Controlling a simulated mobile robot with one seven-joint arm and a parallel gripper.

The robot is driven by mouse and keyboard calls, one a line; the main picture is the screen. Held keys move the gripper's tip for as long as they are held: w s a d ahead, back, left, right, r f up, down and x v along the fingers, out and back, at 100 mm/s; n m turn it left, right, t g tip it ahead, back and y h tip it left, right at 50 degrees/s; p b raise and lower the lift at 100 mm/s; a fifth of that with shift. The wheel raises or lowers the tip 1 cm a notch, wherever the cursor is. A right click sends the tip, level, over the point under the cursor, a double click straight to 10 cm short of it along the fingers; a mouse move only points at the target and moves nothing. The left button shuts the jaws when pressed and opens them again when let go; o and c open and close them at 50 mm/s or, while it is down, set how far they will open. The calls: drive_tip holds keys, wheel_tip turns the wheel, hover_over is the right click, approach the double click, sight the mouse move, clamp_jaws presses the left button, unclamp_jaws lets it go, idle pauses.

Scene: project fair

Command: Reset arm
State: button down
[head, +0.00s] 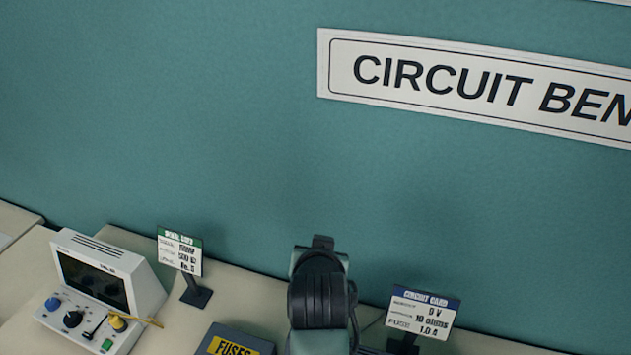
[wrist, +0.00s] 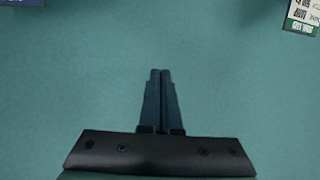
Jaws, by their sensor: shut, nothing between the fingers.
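My gripper (wrist: 160,75) shows in the wrist view with its two dark fingers together, shut and empty. It is in front of the plain teal wall panel (wrist: 60,90) and touches nothing that I can see. In the head view my arm rises at the bottom centre, between two small signs, and its fingers cannot be made out there.
On the bench (head: 262,296) stand a white instrument with knobs (head: 135,285), a green-topped sign (head: 180,251), a dark box marked FUSES (head: 240,338) and a blue-topped circuit card sign (head: 422,312). A circuit bench banner (head: 345,68) hangs on the teal wall.

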wheel_tip(320, 180, up, 26)
drive_tip(key=s+n+t+b, duration=0.15)
drive_tip(key=t+b, duration=0.35)
drive_tip(key=t, duration=0.5)
drive_tip(key=s+r+t+b, duration=0.3)
drive_tip(key=s+r+t, duration=0.4)
drive_tip(key=s+r, duration=0.7)
drive_tip(key=shift+s+a+r, duration=0.3)
drive_tip(key=shift+s+r, duration=0.05)
drive_tip(key=shift+r, duration=0.05)
